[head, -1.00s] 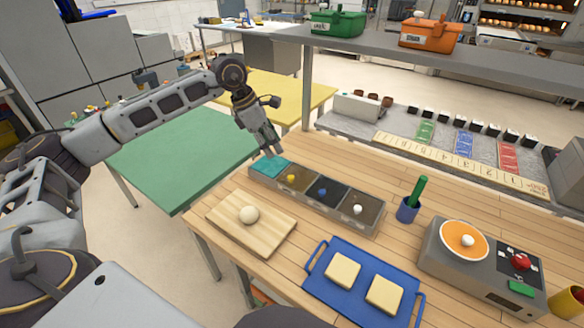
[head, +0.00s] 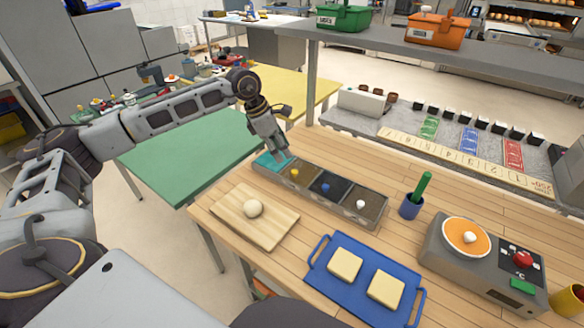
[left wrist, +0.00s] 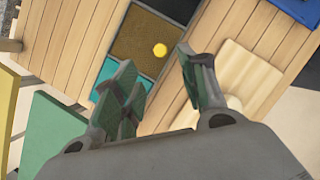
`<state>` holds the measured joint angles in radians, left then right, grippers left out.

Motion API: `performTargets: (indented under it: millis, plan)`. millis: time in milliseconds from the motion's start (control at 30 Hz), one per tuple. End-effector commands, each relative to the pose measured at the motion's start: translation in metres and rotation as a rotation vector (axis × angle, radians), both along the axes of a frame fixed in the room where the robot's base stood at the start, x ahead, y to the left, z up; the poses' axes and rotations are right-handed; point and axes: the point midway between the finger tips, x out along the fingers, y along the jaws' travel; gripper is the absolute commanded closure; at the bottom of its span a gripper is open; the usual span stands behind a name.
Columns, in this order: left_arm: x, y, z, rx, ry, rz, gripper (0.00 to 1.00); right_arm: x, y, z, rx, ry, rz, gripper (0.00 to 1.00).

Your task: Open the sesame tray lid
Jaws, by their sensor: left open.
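A long grey tray box (head: 335,206) on the wooden table has a row of compartments. The far-left one is teal (head: 267,164). The others have dark tops with a yellow knob (head: 294,173), a blue knob (head: 326,187) and a white knob (head: 360,204). I cannot read which one is sesame. My left gripper (head: 281,154) is open and empty just above the teal end. In the left wrist view its spread green-padded fingers (left wrist: 157,68) point toward the tray, with the yellow knob (left wrist: 160,50) on a brown speckled lid (left wrist: 142,52) between and beyond them.
A shelf post (head: 309,85) rises behind.

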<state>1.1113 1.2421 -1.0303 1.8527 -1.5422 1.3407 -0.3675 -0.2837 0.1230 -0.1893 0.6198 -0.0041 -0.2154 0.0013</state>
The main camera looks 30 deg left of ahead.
Motion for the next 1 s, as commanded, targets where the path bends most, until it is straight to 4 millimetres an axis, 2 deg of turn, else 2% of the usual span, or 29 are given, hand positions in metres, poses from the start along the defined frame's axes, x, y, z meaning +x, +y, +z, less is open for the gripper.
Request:
performTargets:
  millis: [267, 600, 800, 1000]
  plan:
    - [0.008, -0.012, -0.035, -0.001, 0.003, 0.0, 0.58, 0.0, 0.004, 0.004, 0.004, 0.001, -0.001, 0.6]
    - [0.018, -0.024, -0.072, 0.0, 0.002, 0.001, 0.58, -0.007, 0.019, 0.006, 0.02, 0.008, -0.003, 0.6]
    - [0.021, -0.028, -0.084, 0.0, 0.001, 0.0, 0.58, -0.012, 0.018, 0.007, 0.019, 0.013, -0.002, 0.6]
    - [0.021, -0.028, -0.086, 0.0, 0.0, 0.001, 0.58, -0.011, 0.013, 0.007, 0.014, 0.013, -0.001, 0.6]
